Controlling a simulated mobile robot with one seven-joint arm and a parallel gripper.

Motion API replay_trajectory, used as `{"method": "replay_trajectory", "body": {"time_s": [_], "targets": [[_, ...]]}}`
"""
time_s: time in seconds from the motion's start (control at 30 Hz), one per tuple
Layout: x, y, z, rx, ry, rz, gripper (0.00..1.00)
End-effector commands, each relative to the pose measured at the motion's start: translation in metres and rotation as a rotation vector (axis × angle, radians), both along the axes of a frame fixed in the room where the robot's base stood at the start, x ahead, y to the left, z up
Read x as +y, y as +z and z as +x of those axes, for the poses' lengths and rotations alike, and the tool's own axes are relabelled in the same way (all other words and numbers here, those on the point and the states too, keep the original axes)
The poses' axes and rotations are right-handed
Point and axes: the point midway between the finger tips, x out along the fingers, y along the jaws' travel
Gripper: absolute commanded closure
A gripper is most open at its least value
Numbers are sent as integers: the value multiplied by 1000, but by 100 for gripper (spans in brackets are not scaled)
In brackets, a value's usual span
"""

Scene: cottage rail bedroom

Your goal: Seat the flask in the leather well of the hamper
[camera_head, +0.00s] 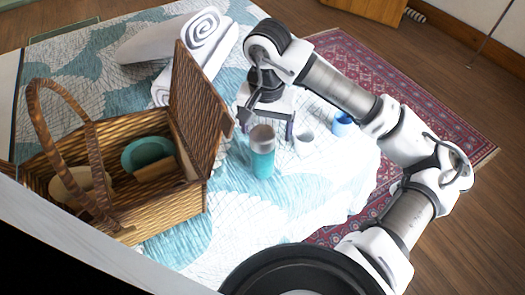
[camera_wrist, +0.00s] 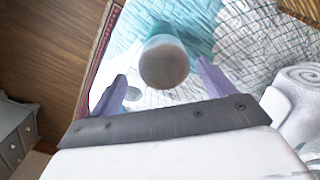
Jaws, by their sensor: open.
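The flask (camera_head: 262,153), teal with a grey-brown cap, stands upright on the bedspread just right of the hamper. It also shows between my fingers in the wrist view (camera_wrist: 165,64), seen from its cap end. My gripper (camera_head: 264,124) is open behind the flask in the head view, fingers pointing down and apart; the wrist view shows a gap on both sides of the flask (camera_wrist: 168,85). The wicker hamper (camera_head: 165,212) stands open at the left, its lid raised on the right side. Inside are a teal bowl and tan parts; I cannot tell which part is the leather well.
A white cup (camera_head: 304,144) and a blue cup (camera_head: 342,124) stand right of the flask. Rolled white towels (camera_head: 205,40) lie behind the hamper. The hamper's tall handle (camera_head: 62,110) and raised lid (camera_head: 200,100) stick up.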

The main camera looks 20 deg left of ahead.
Motion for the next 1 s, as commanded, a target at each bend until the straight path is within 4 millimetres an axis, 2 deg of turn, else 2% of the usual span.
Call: {"method": "replay_trajectory", "body": {"time_s": [0.17, 0.5, 0.77, 1.0], "targets": [[2, -11, -4, 2, 1, 2, 19], [5, -50, -8, 1, 0, 2, 19], [5, -53, -8, -2, 0, 1, 19], [5, -53, -8, -1, 0, 1, 49]]}}
